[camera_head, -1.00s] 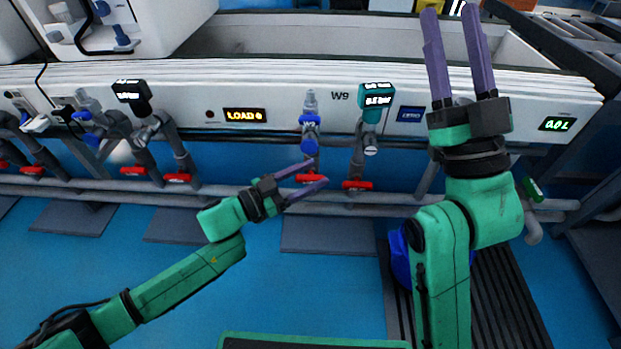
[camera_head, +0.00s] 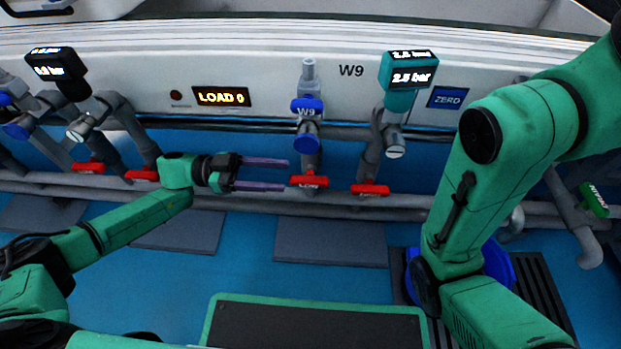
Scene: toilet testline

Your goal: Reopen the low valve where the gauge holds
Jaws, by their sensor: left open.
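A red valve handle (camera_head: 308,181) marked LOW sits on the pipe below the blue W9 valve (camera_head: 307,107). A second red handle (camera_head: 369,189) is to its right, its label too small to read. The teal gauge (camera_head: 410,72) above that reads 2.5 bar. My left gripper (camera_head: 287,175) is open and empty, its purple fingers pointing right, with the tips just left of the LOW handle in the picture. I cannot tell whether they touch it. My right arm reaches out at the upper right; its gripper is out of view.
A dark gauge (camera_head: 55,68) at left has a low reading, and red handles (camera_head: 141,175) sit below it. The panel shows a LOAD 0 display (camera_head: 221,97) and a blue ZERO button (camera_head: 447,97). A green handle (camera_head: 594,200) is at far right.

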